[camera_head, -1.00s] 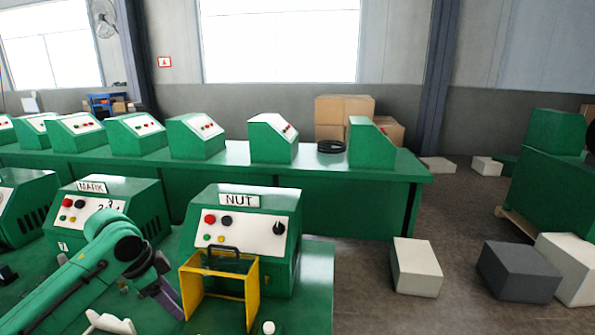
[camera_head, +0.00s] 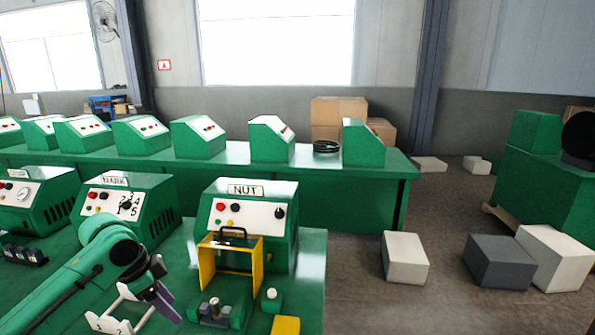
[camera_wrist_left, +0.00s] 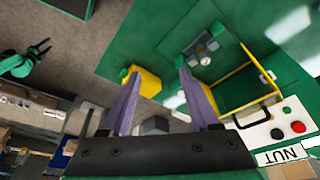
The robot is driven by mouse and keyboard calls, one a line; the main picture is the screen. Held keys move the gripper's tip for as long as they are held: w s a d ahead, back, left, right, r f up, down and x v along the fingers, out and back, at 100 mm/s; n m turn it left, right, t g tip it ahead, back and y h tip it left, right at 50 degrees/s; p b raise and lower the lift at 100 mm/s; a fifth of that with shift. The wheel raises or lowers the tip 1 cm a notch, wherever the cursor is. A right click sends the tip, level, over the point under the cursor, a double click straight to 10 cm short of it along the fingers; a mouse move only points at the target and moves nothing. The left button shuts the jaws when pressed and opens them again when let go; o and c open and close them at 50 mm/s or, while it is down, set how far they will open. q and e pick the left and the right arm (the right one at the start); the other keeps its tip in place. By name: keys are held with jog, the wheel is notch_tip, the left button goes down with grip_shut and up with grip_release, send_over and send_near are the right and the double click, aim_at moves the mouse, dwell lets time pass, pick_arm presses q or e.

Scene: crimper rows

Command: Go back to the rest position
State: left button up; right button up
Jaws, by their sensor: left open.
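My left gripper (camera_head: 163,296) hangs over the green bench, left of the NUT machine (camera_head: 248,222). In the left wrist view its two purple fingers (camera_wrist_left: 160,100) are apart with nothing between them. The NUT machine has a white panel with red, green and black controls. A yellow guard frame with a black handle (camera_head: 231,262) stands at its front, and a small fixture (camera_head: 214,312) sits below the guard. The MARK machine (camera_head: 128,212) stands behind my left arm. My right gripper is not in view.
A yellow block (camera_head: 286,326) lies at the bench's front edge. A white bracket (camera_head: 119,310) lies close under my left gripper. A row of green machines (camera_head: 198,138) lines the rear bench. White and grey blocks (camera_head: 498,262) stand on the open floor at right.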

pick_arm(q)
jog(key=s+d+f+n+t, duration=0.1)
jog(key=s+d+f, duration=0.4)
jog(key=d+f, duration=0.15)
jog(key=s+d+f+n, duration=0.2)
jog(key=s+d+f, duration=0.25)
jog(key=f, duration=0.35)
jog(key=s+a+f+n+y, duration=0.2)
jog(key=s+a+n, duration=0.35)
jog(key=s, duration=0.45)
notch_tip(320, 180, down, 28)
jog(key=s+a+f+b, duration=0.1)
jog(key=s+b, duration=0.2)
jog(key=b, duration=0.3)
jog(key=s+a+f+g+b, duration=0.2)
jog(key=s+a+f+b, duration=0.1)
jog(key=s+f, duration=1.3)
notch_tip(320, 180, down, 3)
jog(key=shift+s+y+b, duration=0.25)
jog(key=shift+y+b, duration=0.05)
jog(key=shift+b, duration=0.2)
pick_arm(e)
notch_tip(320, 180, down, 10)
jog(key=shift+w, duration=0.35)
